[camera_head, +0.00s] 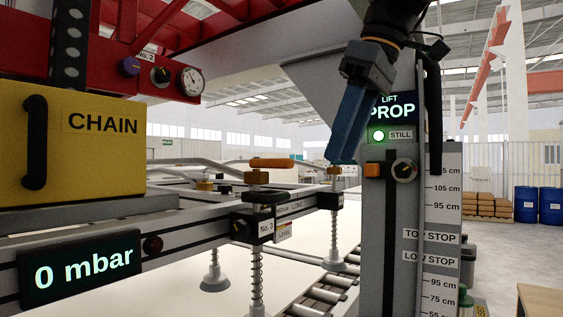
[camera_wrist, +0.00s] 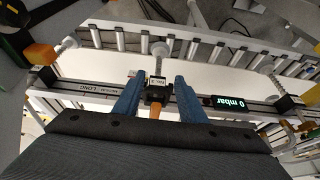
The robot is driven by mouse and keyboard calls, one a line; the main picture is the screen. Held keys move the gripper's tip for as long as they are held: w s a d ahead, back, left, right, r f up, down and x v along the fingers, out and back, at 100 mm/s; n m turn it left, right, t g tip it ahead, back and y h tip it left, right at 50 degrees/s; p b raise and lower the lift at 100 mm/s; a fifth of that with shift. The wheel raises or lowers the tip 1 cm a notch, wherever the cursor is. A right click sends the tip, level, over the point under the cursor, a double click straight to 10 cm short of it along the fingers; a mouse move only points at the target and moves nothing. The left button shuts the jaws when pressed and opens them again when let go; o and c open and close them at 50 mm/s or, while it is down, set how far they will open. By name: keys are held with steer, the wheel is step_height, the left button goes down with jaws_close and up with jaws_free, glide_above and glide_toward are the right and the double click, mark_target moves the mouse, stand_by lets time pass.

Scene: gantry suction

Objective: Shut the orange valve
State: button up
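The orange valve (camera_head: 270,163) is a flat orange lever on a brass body, on the beam above the No. 3 suction cup's spring rod. The lever lies level, pointing sideways in the head view. In the wrist view its orange part (camera_wrist: 154,111) shows between my fingers, partly hidden by my gripper's body. My gripper (camera_head: 343,160) points down with blue fingers, right of the valve in the head view. In the wrist view my gripper (camera_wrist: 155,80) has its two fingers wide apart and empty. Whether a finger touches the lever cannot be told.
The black No. 3 block (camera_head: 265,225) sits below the valve. The lift column (camera_head: 390,220), with its orange switch and knob, stands close right of my gripper. A yellow CHAIN box (camera_head: 85,135) and a 0 mbar display (camera_head: 82,271) are at left. A roller conveyor (camera_head: 315,297) runs below.

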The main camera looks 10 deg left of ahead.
mark_target(271, 163)
steer(key=w+a+p, duration=0.1)
steer(key=a, duration=0.2)
steer(key=w+a+p, duration=0.1)
steer(key=w+a, duration=0.1)
steer(key=a, duration=0.2)
steer(key=w+a+p, duration=0.1)
steer(key=a, duration=0.3)
steer(key=shift+w+a+r, duration=0.15)
steer(key=shift+w+a, duration=0.05)
steer(key=shift+a, duration=0.05)
steer(key=shift+f+p, duration=0.3)
steer(key=shift+f, duration=0.25)
jaws_close()
